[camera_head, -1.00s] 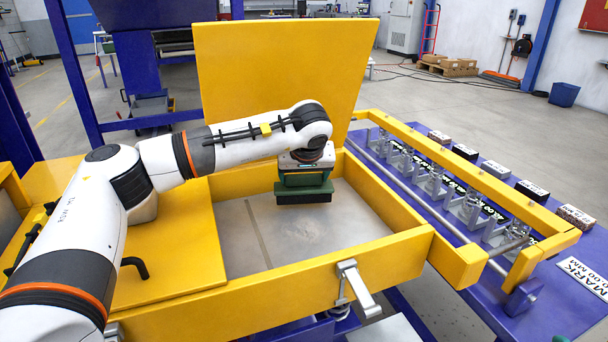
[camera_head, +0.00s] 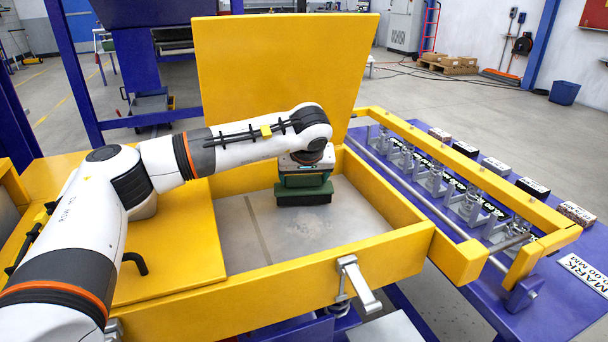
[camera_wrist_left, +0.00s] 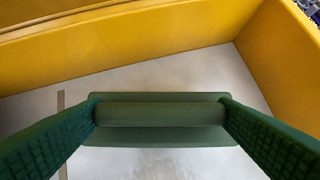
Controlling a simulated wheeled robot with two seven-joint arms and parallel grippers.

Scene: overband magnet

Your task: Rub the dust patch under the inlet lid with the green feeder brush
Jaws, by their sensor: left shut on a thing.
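The green feeder brush (camera_head: 304,196) is inside the yellow inlet box, low over its grey floor (camera_head: 330,222) near the back wall. I cannot tell for sure whether its bristles touch the floor. My left gripper (camera_wrist_left: 160,116) is shut on the brush handle, with one textured green finger at each end in the left wrist view. The yellow inlet lid (camera_head: 285,80) stands open behind the box. My right gripper is out of view.
Yellow walls (camera_head: 290,280) enclose the box floor, with a grey latch (camera_head: 357,285) on the front wall. A yellow rail frame (camera_head: 480,180) and several small labelled blocks stand on the purple table at the right. The front of the box floor is clear.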

